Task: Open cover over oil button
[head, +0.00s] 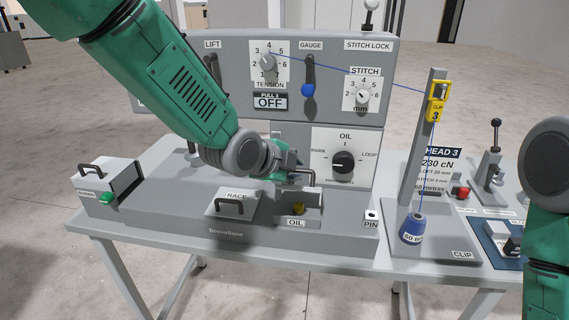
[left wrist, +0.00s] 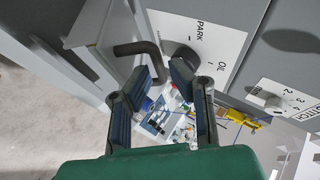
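The yellow oil button (head: 298,209) shows uncovered above the OIL label on the grey machine base. Its small grey cover (head: 311,197) appears raised, standing up behind the button, with a dark bent handle (head: 303,173) at its top. My left gripper (head: 287,172) is at that handle, its fingers partly hidden by the wrist. In the left wrist view my left gripper (left wrist: 168,72) has its fingers apart. The dark handle (left wrist: 137,48) on the grey cover (left wrist: 104,30) lies close to the left fingertip; I cannot tell whether they touch. My right gripper is out of view.
The RACE cover (head: 231,204) with its handle lies left of the button. The OIL dial (head: 343,162) is just behind and right. The clip post (head: 428,140), blue cone (head: 412,228) and thread stand further right. My right arm is at the right edge.

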